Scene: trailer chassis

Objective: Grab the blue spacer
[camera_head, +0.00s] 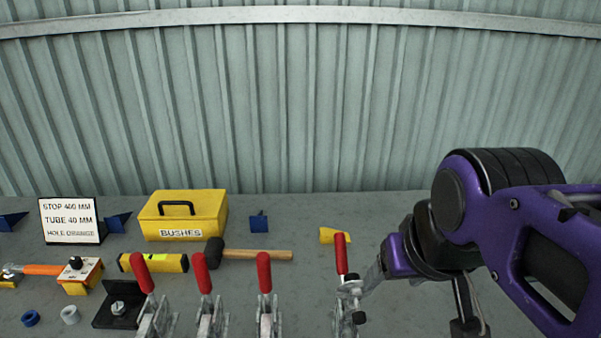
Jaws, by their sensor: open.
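The blue spacer appears to be the small blue ring (30,318) lying on the grey bench at the lower left, just left of a similar grey ring (70,315). My gripper (466,322) is at the lower right, below my purple arm, far to the right of the blue ring. It is open and touches neither ring. Its fingertips are only partly visible near the bottom edge of the picture.
Several red-handled toggle clamps (265,295) stand along the front between my gripper and the rings. A black angle bracket (117,308), a yellow BUSHES box (185,213), a mallet (250,254), a yellow level (153,262) and a sign (71,220) occupy the bench's left half.

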